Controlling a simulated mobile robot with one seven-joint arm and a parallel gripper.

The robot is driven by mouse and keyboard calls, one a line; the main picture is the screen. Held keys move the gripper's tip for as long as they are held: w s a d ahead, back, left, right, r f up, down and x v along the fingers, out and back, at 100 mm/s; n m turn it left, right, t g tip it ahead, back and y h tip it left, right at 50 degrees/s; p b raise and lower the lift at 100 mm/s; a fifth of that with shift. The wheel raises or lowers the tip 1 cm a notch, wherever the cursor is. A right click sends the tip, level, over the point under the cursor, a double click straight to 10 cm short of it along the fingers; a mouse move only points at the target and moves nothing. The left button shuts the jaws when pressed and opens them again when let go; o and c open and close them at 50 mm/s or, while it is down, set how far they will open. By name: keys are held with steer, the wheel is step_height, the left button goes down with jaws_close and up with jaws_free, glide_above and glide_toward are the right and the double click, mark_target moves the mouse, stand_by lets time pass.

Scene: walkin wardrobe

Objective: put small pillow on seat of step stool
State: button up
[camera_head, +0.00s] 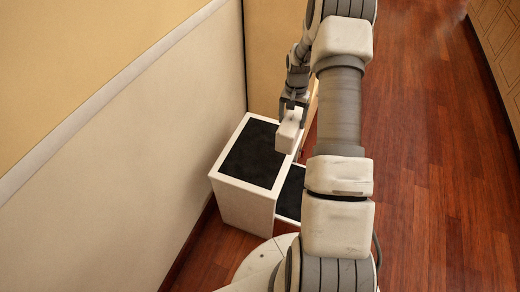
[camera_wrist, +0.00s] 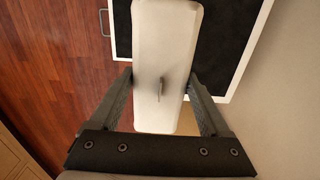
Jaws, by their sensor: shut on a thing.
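The small pillow (camera_head: 289,132) is a white, oblong block with rounded edges. My gripper (camera_head: 292,108) is shut on it, with one finger on each side in the wrist view (camera_wrist: 162,95). The pillow also fills the middle of the wrist view (camera_wrist: 165,50). The step stool is white with a black top seat (camera_head: 252,152) and a lower black step (camera_head: 290,192) to its right. The pillow is over the right edge of the top seat in the head view. I cannot tell whether it touches the seat. In the wrist view the black seat (camera_wrist: 225,45) lies beyond the pillow.
A cream wall (camera_head: 120,170) stands close to the stool on the left. A yellowish panel (camera_head: 268,60) stands behind it. The wooden floor (camera_head: 430,170) to the right is clear, with panelled cabinets (camera_head: 498,40) at the far right.

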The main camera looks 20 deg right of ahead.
steer(key=a+f+b, duration=0.4)
steer(key=a+f, duration=0.6)
steer(key=a, duration=0.1)
steer(key=shift+w+f, duration=0.3)
steer(key=shift+w, duration=0.15)
steer(key=shift+f, duration=0.2)
steer(key=o, duration=1.2)
steer(key=shift+o, duration=0.2)
steer(key=shift+r, duration=0.1)
